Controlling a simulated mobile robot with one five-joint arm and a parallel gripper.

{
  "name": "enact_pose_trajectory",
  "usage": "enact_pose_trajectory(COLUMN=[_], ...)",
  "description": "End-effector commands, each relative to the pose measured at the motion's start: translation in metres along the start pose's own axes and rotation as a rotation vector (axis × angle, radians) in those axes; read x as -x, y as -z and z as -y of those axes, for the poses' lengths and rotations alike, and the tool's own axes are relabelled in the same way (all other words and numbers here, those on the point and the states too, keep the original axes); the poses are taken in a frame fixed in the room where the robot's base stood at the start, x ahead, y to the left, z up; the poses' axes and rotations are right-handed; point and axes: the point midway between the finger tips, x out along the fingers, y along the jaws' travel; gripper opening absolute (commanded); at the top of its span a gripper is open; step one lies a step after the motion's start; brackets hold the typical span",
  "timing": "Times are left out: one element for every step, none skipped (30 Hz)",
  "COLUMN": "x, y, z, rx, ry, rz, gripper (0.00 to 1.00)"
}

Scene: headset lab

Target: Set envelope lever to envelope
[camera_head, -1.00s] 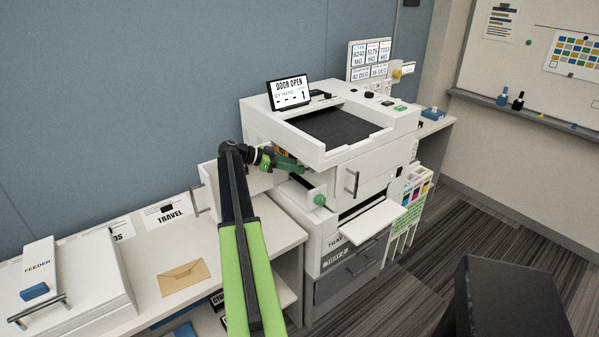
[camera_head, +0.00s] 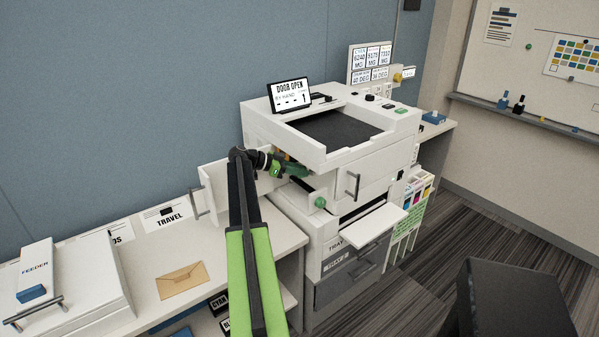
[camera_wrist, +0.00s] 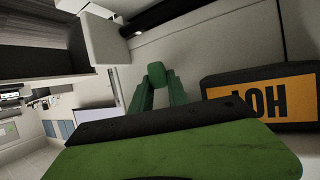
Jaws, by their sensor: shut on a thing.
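The white printer (camera_head: 385,158) has its left side door (camera_head: 225,185) open, and its display (camera_head: 290,93) reads "DOOR OPEN". My gripper (camera_head: 298,170) reaches into that left side opening. In the wrist view, my gripper (camera_wrist: 157,88) has its two green fingers shut on a small green lever tip (camera_wrist: 155,73). I take this for the envelope lever; its marked positions cannot be read here. In the head view the lever is hidden by my gripper and the printer. A tan envelope (camera_head: 182,281) lies on the counter.
An orange "HOT" label on a dark block (camera_wrist: 262,104) sits close right of my fingers in the wrist view. A green knob (camera_head: 320,202) is below my gripper. An output tray (camera_head: 367,222) sticks out at the front. The feeder (camera_head: 70,290) stands on the counter.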

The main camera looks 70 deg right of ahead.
Motion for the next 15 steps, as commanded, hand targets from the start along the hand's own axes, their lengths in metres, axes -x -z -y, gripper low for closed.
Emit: enact_pose_trajectory(x=[-0.001,-0.001,-0.001,-0.001,-0.001,-0.002,-0.002,-0.002,-0.002,-0.002,-0.002,-0.003,-0.003,-0.003,-0.004], y=[0.001,0.001,0.002,0.002,0.002,0.002,0.002,0.002,0.002,0.003,0.003,0.003,0.003,0.003,0.003], z=[0.003,0.003,0.003,0.002,0.001,0.000,-0.001,-0.003,-0.005,-0.006,-0.008,-0.010,-0.011,-0.013,-0.015], rx=[0.004,0.006,0.010,0.014,0.019,0.027,0.033,0.040,0.050,0.059,0.068,0.080,0.091,0.100,0.115], ry=[0.015,0.023,0.034,0.044,0.057,0.074,0.090,0.105,0.130,0.151,0.171,0.201,0.225,0.250,0.283], rz=[-0.003,-0.004,-0.004,-0.004,-0.005,-0.005,-0.005,-0.005,-0.005,-0.006,-0.006,-0.006,-0.006,-0.006,-0.006], gripper=[0.00,0.00,0.00,0.00,0.00,0.00,0.00,0.00,0.00,0.00,0.00,0.00,0.00,0.00,0.00])
